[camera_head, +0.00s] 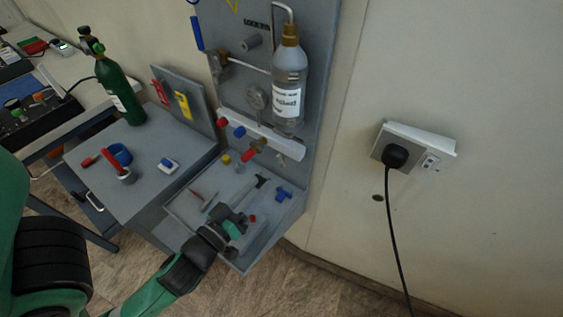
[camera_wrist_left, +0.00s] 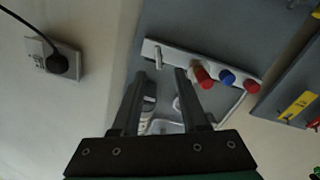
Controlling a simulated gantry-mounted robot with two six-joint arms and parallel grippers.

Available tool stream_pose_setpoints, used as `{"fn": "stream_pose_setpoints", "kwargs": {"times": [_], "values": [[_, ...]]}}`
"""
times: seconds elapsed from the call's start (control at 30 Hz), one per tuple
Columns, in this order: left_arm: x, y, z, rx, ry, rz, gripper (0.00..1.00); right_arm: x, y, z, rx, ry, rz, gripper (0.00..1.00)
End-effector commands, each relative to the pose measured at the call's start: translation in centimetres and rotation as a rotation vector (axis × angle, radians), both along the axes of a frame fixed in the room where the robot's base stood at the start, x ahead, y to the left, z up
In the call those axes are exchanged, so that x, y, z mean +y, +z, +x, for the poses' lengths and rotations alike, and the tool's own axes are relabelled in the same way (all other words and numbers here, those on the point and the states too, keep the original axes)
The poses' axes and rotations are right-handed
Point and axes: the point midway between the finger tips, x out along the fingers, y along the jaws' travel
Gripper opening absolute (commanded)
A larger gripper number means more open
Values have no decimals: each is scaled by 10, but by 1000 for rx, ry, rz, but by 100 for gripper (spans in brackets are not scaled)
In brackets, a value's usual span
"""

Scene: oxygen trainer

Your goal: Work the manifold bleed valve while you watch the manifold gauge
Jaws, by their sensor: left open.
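The grey upright panel (camera_head: 230,75) carries a white manifold bar (camera_head: 275,139) with red and blue knobs. In the left wrist view the manifold bar (camera_wrist_left: 180,57) shows two red knobs, a blue knob (camera_wrist_left: 226,77) and a small pale lever (camera_wrist_left: 158,57). I cannot tell for certain which fitting is the bleed valve. My left gripper (camera_head: 238,220) is over the tray below the panel. In its wrist view the left gripper (camera_wrist_left: 160,75) is open, its fingers apart below the bar, with nothing between them.
A clear bottle (camera_head: 289,85) with a brass cap hangs on the panel. The grey tray (camera_head: 277,225) holds small loose parts. A green cylinder (camera_head: 119,92) stands on the grey bench (camera_head: 150,150) at left. A wall socket (camera_head: 418,140) with a hanging black cord is at right.

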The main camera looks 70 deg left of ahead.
Motion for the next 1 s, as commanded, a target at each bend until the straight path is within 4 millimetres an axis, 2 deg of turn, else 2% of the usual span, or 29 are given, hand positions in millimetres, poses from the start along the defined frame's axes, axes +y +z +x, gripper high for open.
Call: {"fn": "stream_pose_setpoints", "kwargs": {"times": [0.07, 0.2, 0.4, 0.57, 0.8, 0.83, 1.0], "values": [[7, 0, 9, -9, 1, 4, 44, 0, -7, 0, 0, 0, 0, 50], [26, 6, 38, -10, -1, 5, 44, 0, 5, 0, 0, 0, 0, 50], [46, 2, 71, -6, -5, 6, 44, 0, 3, 0, 0, 0, 0, 50], [53, 1, 81, -4, -5, 5, 44, 0, 2, 0, 0, 0, 0, 50], [53, 1, 83, -3, -7, 4, 44, 0, 2, 0, 0, 0, 0, 50], [53, 1, 83, -3, -7, 4, 42, 0, 2, 0, 0, 0, 0, 50], [53, 1, 83, -3, -7, 4, 11, 0, 2, 0, 0, 0, 0, 50]]}}
